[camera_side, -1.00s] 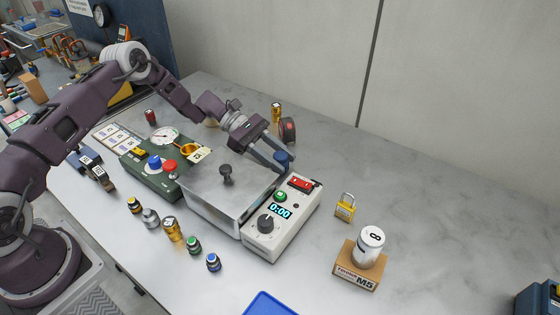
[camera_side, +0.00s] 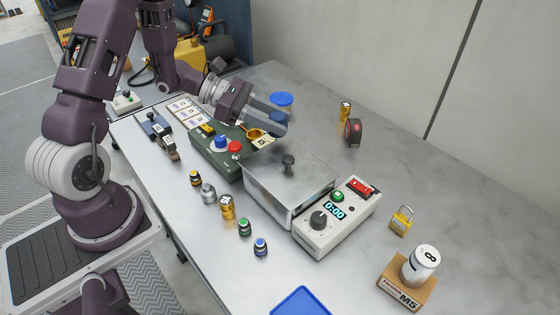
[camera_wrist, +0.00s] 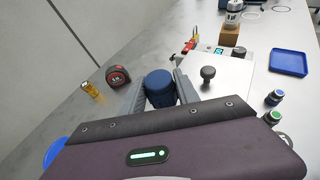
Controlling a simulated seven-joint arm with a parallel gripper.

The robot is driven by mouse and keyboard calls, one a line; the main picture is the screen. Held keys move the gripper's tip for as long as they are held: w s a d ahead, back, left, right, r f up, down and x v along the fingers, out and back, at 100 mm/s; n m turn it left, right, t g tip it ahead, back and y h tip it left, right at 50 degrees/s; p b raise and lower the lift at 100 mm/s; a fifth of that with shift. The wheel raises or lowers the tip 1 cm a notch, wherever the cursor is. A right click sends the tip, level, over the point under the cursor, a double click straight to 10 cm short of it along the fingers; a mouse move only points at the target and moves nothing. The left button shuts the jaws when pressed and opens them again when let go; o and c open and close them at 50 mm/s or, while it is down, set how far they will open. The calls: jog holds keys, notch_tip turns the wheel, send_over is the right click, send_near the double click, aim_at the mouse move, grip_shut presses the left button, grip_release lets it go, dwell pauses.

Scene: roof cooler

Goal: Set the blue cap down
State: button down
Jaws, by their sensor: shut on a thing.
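The blue cap (camera_side: 278,117) is a dark blue round piece between the fingers of my gripper (camera_side: 281,113). It also shows in the wrist view (camera_wrist: 160,88), with one grey finger on each side. My gripper is shut on it and holds it above the bench, behind the green panel box (camera_side: 215,158) and the metal box. A flat blue disc (camera_side: 281,99) lies on the bench just beyond the gripper in the side view; it shows at the lower left in the wrist view (camera_wrist: 55,152). The cap's underside is hidden.
The metal box (camera_side: 285,180) with a black knob stands beside the white timer box (camera_side: 325,220). A tape measure (camera_side: 353,132) and a gold can (camera_side: 345,111) stand behind. The bench at the right back is clear.

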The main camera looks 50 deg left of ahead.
jog(key=shift+s+a, duration=0.15)
jog(key=shift+a, duration=0.05)
send_over(301, 137)
notch_tip(301, 137, down, 4)
jog(key=shift+f, duration=3.2)
jog(key=shift+f, duration=0.7)
jog(key=c, duration=0.8)
grip_release()
jog(key=shift+f, duration=0.1)
